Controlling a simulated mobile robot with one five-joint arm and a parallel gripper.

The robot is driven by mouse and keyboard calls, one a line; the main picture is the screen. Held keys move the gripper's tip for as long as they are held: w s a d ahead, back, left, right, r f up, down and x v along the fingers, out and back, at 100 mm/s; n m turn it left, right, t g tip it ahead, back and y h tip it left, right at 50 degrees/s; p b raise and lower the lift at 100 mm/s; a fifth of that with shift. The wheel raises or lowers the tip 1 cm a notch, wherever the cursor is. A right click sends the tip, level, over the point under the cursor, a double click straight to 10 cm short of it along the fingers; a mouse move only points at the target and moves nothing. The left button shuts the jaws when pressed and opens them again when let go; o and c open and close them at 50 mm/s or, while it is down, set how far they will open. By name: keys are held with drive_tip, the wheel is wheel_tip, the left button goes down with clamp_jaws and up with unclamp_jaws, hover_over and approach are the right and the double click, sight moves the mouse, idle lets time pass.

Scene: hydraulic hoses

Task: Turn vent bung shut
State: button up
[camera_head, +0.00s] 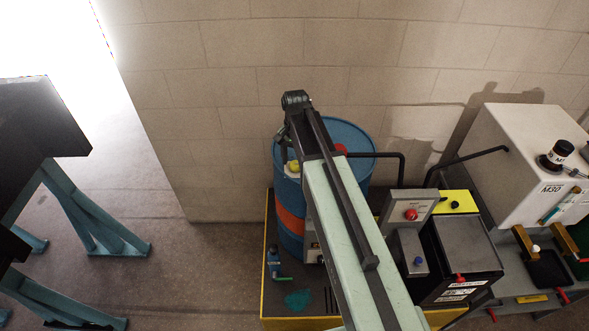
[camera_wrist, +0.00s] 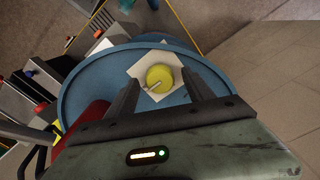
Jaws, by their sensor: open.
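The vent bung (camera_wrist: 160,74) is a round yellow cap with a short pale bar on its lower left edge. It sits on a white angular patch (camera_wrist: 145,62) on top of the blue drum (camera_wrist: 85,95). In the head view the yellow bung (camera_head: 293,167) shows near the left rim of the drum (camera_head: 350,135), partly behind my arm. My gripper (camera_wrist: 161,79) is open, and its two dark fingers appear on either side of the bung in the wrist view. I cannot tell whether either finger touches it. In the head view the fingers are mostly hidden.
A red part (camera_wrist: 84,122) sits on the drum top, joined to a dark pipe (camera_head: 380,155). A grey box with a red button (camera_head: 410,214) and a black unit (camera_head: 465,260) stand right of the drum. A block wall (camera_head: 230,120) is close behind. Floor (camera_head: 190,270) is free at left.

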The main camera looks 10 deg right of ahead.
drive_tip(key=shift+c, duration=0.3)
drive_tip(key=shift+f, duration=0.1)
clamp_jaws()
drive_tip(key=shift+n, duration=0.3)
drive_tip(key=n, duration=0.3)
drive_tip(key=shift+n, duration=0.4)
drive_tip(key=n, duration=0.4)
drive_tip(key=shift+n, duration=0.3)
drive_tip(key=n, duration=0.4)
drive_tip(key=shift+d, duration=0.1)
drive_tip(key=n, duration=0.4)
drive_tip(key=shift+n, duration=0.6)
